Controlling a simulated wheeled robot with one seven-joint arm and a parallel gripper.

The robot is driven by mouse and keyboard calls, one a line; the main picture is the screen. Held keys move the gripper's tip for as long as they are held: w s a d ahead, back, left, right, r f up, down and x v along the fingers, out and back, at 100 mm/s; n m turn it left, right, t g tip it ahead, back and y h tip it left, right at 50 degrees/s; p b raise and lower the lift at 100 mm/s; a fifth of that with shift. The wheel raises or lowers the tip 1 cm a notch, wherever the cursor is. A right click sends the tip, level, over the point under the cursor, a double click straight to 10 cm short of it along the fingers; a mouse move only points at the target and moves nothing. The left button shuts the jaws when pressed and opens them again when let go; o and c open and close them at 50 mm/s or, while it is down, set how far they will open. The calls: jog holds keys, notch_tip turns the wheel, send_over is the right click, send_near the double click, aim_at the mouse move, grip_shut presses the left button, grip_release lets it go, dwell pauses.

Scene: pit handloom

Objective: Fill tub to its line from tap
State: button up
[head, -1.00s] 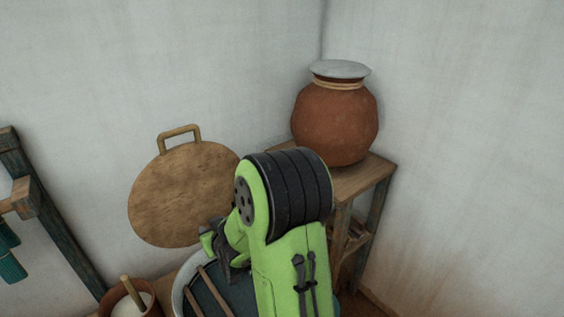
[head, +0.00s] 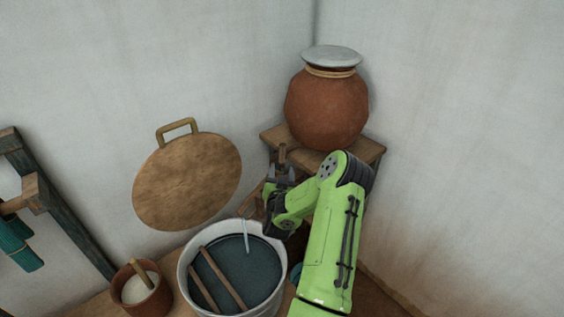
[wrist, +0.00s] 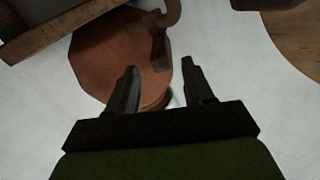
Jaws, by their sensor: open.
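The tub (head: 183,277) is a pale round vessel at the bottom middle of the head view. It holds dark liquid (head: 250,268), with two wooden sticks (head: 215,276) across its top. A thin pale streak (head: 246,237), which looks like running water, drops into its far side. My gripper (head: 279,176) is open beyond the tub's far right rim, below the clay pot. A short wooden upright piece (head: 283,153) shows right by its fingers; I cannot tell if they touch it. The wrist view shows the open fingers (wrist: 157,88) with nothing held. No fill line can be made out.
A large clay pot (head: 327,108) with a pale lid (head: 332,56) stands on a wooden stand (head: 369,150) in the corner. A round wooden lid (head: 187,182) leans on the wall. A small pot (head: 158,302) with white contents stands left of the tub.

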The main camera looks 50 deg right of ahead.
aim_at(282, 160)
jog(key=b+x, duration=0.1)
jog(key=x, duration=0.5)
jog(key=shift+w+d, duration=0.2)
grip_shut()
